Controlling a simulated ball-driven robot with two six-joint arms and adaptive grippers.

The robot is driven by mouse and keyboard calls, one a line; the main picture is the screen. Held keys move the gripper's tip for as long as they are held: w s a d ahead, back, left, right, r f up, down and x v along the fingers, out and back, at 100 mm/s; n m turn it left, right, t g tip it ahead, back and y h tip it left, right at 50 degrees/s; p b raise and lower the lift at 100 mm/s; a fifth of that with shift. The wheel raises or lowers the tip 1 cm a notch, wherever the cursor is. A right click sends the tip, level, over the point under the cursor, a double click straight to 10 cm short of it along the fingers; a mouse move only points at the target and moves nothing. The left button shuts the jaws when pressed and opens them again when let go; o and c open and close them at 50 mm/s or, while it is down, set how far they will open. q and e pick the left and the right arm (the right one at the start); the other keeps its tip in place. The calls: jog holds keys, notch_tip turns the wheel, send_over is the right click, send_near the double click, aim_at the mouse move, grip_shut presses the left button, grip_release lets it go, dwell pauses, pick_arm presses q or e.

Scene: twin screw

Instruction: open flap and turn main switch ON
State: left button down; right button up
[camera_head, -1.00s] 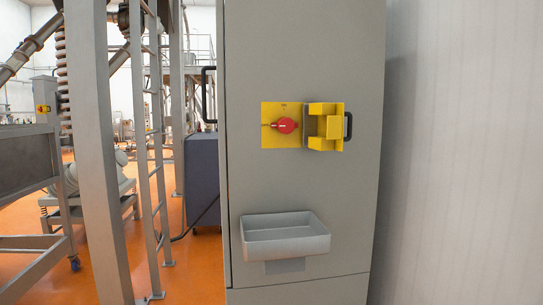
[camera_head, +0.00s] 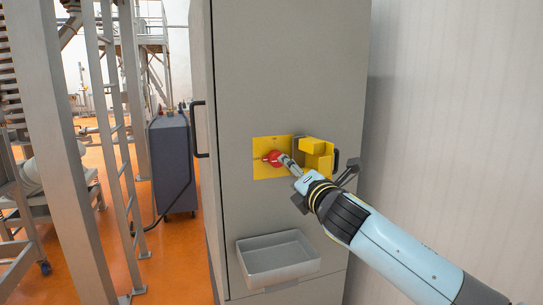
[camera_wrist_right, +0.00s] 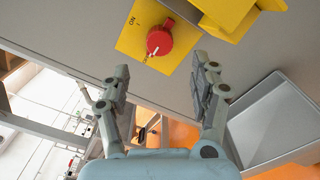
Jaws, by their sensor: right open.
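The red main switch knob (camera_head: 271,157) sits on a yellow plate (camera_head: 262,172) on the grey cabinet front. It also shows in the right wrist view (camera_wrist_right: 160,42); its white mark points away from the ON lettering (camera_wrist_right: 133,20). The yellow flap (camera_head: 319,152) stands swung open to the right of the knob, and its edge shows in the wrist view (camera_wrist_right: 225,14). My right gripper (camera_head: 288,165) reaches in from the lower right, its tips close to the knob. In the wrist view the fingers (camera_wrist_right: 163,80) are apart and empty, with the knob just beyond them. My left gripper is not in view.
A grey tray (camera_head: 278,262) juts out of the cabinet (camera_head: 285,70) below the switch. A black handle (camera_head: 198,128) is on the cabinet's left side. A white wall closes the right; steel frames and a dark box (camera_head: 172,165) stand at the left.

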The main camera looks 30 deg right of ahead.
aim_at(278, 162)
jog(key=x, duration=1)
jog(key=shift+a+f, duration=0.1)
jog(key=shift+a, duration=0.15)
jog(key=shift+c, duration=0.4)
jog(key=c, duration=1.1)
